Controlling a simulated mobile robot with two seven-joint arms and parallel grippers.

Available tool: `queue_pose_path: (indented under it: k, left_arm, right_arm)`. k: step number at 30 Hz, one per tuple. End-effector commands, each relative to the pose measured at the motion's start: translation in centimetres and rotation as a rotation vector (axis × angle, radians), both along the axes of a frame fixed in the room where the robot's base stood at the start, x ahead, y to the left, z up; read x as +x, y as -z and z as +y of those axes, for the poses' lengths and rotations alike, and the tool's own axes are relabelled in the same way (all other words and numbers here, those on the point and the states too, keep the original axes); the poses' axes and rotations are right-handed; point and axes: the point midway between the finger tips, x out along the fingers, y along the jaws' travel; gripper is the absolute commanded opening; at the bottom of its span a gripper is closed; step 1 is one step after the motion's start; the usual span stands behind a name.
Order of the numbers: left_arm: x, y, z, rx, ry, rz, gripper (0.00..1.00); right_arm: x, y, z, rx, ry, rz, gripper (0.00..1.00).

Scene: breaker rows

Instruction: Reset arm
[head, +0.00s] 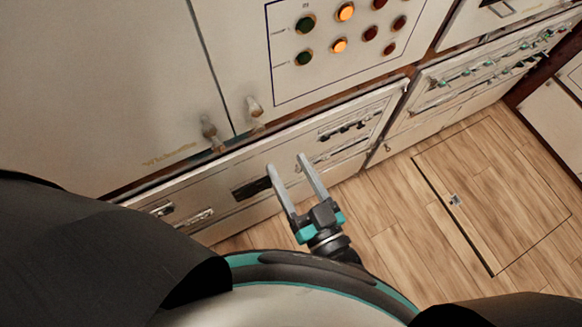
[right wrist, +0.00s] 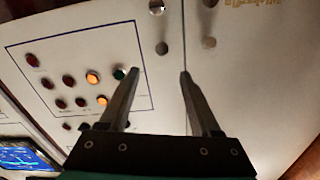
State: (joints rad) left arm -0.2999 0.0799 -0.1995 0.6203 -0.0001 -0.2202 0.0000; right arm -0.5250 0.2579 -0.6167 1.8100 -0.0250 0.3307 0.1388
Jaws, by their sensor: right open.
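My right gripper (head: 287,170) is in the middle of the head view, its two grey fingers spread apart with nothing between them. In the right wrist view the same gripper (right wrist: 158,75) points at the pale cabinet front, fingers apart and empty. The framed panel (head: 279,84) with green, orange and red round lights is on the cabinet above the gripper; it also shows at the left of the right wrist view (right wrist: 55,42). A lower panel with small breaker switches (head: 345,131) lies beyond the fingertips. My left gripper does not show.
Two knob-like latches (head: 254,107) stick out from the cabinet doors near the gripper. Another panel with rows of switches (head: 485,65) is at the upper right. The wooden floor (head: 400,230) with a hatch (head: 500,190) is clear. A lit screen (right wrist: 28,155) shows in the right wrist view.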

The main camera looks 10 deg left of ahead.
Motion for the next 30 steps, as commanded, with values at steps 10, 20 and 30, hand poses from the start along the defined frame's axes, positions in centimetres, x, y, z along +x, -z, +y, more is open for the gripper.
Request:
queue_pose_path:
  k: [10,20,30]
  left_arm:
    - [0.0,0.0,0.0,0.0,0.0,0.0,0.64]
    - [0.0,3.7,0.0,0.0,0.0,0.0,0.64]
    - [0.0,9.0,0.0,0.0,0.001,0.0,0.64]
  right_arm:
    - [0.0,0.2,0.0,-0.003,0.001,0.003,0.64]
    - [0.4,16.3,-4.6,-0.25,0.065,0.231,0.64]
    - [-6.1,39.0,-15.7,-0.595,0.169,0.701,0.64]
